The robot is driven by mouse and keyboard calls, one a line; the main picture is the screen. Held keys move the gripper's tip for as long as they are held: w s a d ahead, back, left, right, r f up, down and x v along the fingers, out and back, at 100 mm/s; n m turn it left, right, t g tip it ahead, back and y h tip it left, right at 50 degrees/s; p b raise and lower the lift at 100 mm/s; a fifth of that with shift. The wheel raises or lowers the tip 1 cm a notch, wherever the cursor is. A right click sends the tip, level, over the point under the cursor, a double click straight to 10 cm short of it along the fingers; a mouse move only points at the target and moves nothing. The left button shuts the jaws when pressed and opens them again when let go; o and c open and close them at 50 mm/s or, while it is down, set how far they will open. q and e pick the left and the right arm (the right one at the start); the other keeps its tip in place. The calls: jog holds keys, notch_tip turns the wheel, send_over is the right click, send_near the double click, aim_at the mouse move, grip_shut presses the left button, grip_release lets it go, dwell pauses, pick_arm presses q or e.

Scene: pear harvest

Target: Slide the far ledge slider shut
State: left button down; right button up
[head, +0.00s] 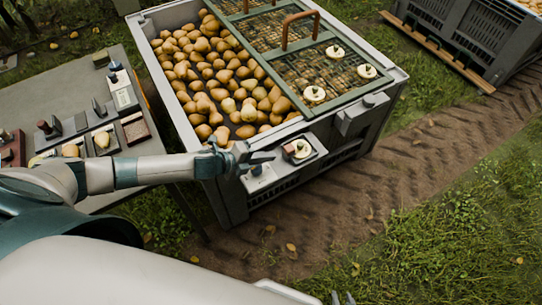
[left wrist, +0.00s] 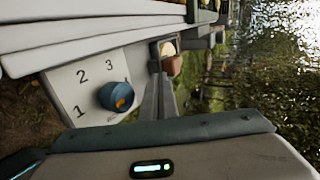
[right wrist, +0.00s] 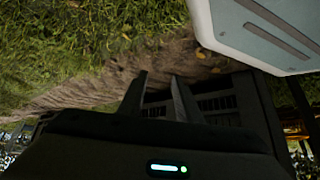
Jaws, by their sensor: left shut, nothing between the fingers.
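On the front ledge of the pear crate (head: 388,90), a grey unit (head: 312,158) holds a round cream piece and a small brown block, which I take as the far ledge slider (head: 289,149). In the left wrist view the brown block (left wrist: 173,65) sits just beyond my fingertips, with a cream round thing partly visible beside it. How far the slider is open I cannot tell. My left gripper (head: 272,156) is shut and empty, close beside the block; contact is unclear. My right gripper (right wrist: 159,76) is open and empty; its tips show at the head view's bottom edge.
A blue knob (left wrist: 115,96) on a white plate numbered 1 to 3 lies beside my left fingers. A green mesh lid (head: 318,40) with brown handles covers part of the pears. A grey bench (head: 60,95) stands left; grass and a dirt track lie right.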

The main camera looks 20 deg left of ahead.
pick_arm(q)
jog(key=v, duration=0.3)
jog(key=shift+s+a, duration=0.15)
jog(key=shift+s, duration=0.05)
jog(key=b+v, duration=0.1)
jog(key=v, duration=0.5)
jog(key=shift+s+a+r, duration=0.2)
jog(key=shift+r, duration=0.05)
pick_arm(e)
jog(key=shift+s+d+f+g, duration=0.4)
jog(key=shift+s+f+g, duration=0.1)
jog(key=shift+f, duration=0.1)
jog(key=shift+w, duration=0.1)
